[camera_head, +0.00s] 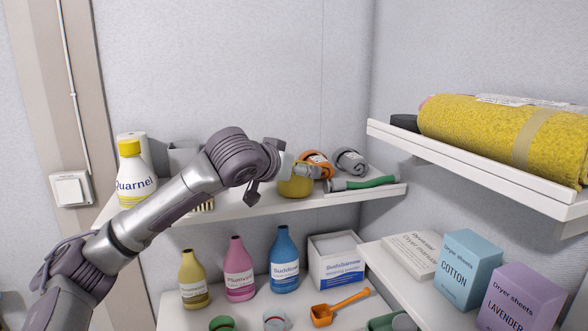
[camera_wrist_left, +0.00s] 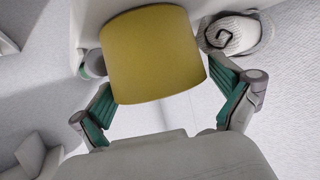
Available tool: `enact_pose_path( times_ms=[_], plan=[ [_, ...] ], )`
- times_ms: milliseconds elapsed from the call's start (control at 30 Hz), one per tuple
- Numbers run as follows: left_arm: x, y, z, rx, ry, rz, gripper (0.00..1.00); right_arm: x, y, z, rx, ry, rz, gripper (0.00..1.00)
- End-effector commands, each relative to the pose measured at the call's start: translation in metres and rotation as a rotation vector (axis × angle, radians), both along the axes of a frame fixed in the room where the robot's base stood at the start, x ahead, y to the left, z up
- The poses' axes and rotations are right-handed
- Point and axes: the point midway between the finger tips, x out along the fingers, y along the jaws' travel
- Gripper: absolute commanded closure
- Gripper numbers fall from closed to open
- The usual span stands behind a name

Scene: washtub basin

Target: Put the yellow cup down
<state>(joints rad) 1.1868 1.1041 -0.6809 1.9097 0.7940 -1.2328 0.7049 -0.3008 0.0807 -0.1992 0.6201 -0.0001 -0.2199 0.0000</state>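The yellow cup (camera_head: 295,187) is at the middle shelf, near its front, and looks upright. I cannot tell if its base touches the shelf. In the left wrist view the yellow cup (camera_wrist_left: 152,52) fills the upper middle. My left gripper (camera_head: 287,168) reaches in from the left at the cup. In the wrist view its green-padded fingers (camera_wrist_left: 165,95) meet the cup's two sides, so it appears shut on it. Most of the fingers are hidden in the head view. My right gripper is in neither view.
Orange (camera_head: 316,164) and grey (camera_head: 349,161) rolled items lie behind the cup. A green-handled brush (camera_head: 362,184) lies to its right. A yellow-capped bottle (camera_head: 136,174) stands left. Several bottles and a white box (camera_head: 337,262) stand below. An upper shelf (camera_head: 478,170) holds a yellow roll (camera_head: 500,137).

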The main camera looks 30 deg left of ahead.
Motion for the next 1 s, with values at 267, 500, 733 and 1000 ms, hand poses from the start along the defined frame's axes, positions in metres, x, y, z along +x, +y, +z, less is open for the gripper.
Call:
enact_pose_path(
  times_ms=[267,500,733,1000],
  plan=[
    [-0.005,0.0,0.004,-0.001,-0.003,-0.001,0.0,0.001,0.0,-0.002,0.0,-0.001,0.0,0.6],
    [-0.047,-0.004,0.02,0.001,-0.006,0.0,0.0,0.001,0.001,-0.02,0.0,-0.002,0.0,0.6],
    [-0.089,-0.007,0.038,0.001,-0.004,0.0,0.0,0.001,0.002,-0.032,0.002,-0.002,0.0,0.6],
    [-0.11,-0.009,0.048,0.0,-0.001,0.0,0.0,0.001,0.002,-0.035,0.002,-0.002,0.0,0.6]
  ],
)
